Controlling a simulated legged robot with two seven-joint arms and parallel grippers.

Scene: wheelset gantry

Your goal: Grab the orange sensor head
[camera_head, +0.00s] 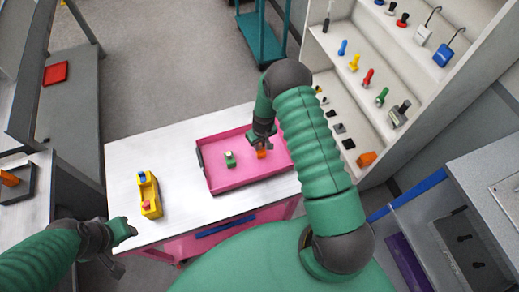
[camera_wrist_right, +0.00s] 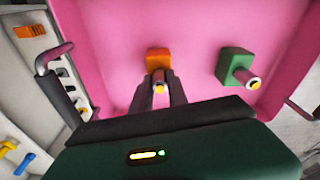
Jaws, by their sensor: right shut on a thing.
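The orange sensor head (camera_head: 262,153) is in the right part of the pink tray, and in the right wrist view its orange block (camera_wrist_right: 158,60) shows just beyond my fingertips. My right gripper (camera_head: 264,143) is over it, and in the wrist view its two fingers (camera_wrist_right: 160,90) are closed around the head's light-tipped stem. A green sensor head (camera_head: 230,159) lies to the left in the same pink tray (camera_head: 215,187); it is to the right in the wrist view (camera_wrist_right: 236,66). My left gripper (camera_head: 122,238) is at the table's front left; its jaw opening is unclear.
A yellow holder (camera_head: 149,195) with a blue and a red piece stands on the white table (camera_head: 185,222) left of the tray. A shelf (camera_head: 335,85) with several coloured tools rises at the right. The table's back left is clear.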

